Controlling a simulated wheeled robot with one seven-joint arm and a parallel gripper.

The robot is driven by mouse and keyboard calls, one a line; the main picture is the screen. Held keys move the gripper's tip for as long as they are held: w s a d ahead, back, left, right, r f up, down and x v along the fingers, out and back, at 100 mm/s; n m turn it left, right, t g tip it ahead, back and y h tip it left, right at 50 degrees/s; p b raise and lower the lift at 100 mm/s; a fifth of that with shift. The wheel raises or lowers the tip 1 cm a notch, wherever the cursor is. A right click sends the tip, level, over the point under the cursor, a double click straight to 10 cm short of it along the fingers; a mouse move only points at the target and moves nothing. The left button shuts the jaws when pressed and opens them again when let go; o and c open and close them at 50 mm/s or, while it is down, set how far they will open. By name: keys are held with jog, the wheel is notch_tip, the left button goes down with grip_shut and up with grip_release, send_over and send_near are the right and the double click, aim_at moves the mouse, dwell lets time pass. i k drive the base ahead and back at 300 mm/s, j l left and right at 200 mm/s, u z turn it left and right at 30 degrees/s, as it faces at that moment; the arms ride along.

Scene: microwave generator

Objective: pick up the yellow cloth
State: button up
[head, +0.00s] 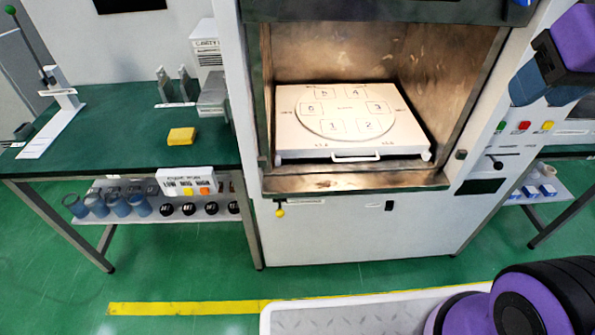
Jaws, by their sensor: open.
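A small yellow folded piece, which looks like the yellow cloth (181,137), lies on the green top of the left table (110,130), near its front edge. It is flat and nothing covers it. My gripper is not in view; only purple, black and blue parts of my own body show at the right side.
The microwave generator's open chamber (340,60) holds a white tray with numbered squares (350,118). A metal bracket (178,85) and a grey box (213,95) stand behind the cloth. A white stand with a green-knobbed lever (50,125) is at left. Blue cups (97,205) sit on the lower shelf.

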aim_at(180, 136)
jog(key=i+j+u, duration=0.1)
jog(key=j, duration=0.3)
jog(key=i+j, duration=0.15)
jog(key=j, duration=0.3)
jog(key=i+j+u, duration=0.15)
jog(key=j, duration=0.25)
jog(key=i+j, duration=0.1)
jog(key=j, duration=0.3)
jog(key=i+j+u, duration=0.15)
jog(key=j, duration=0.25)
jog(key=i+j, duration=0.2)
jog(key=j, duration=0.2)
jog(key=i+j+u, duration=0.15)
jog(key=j, duration=0.2)
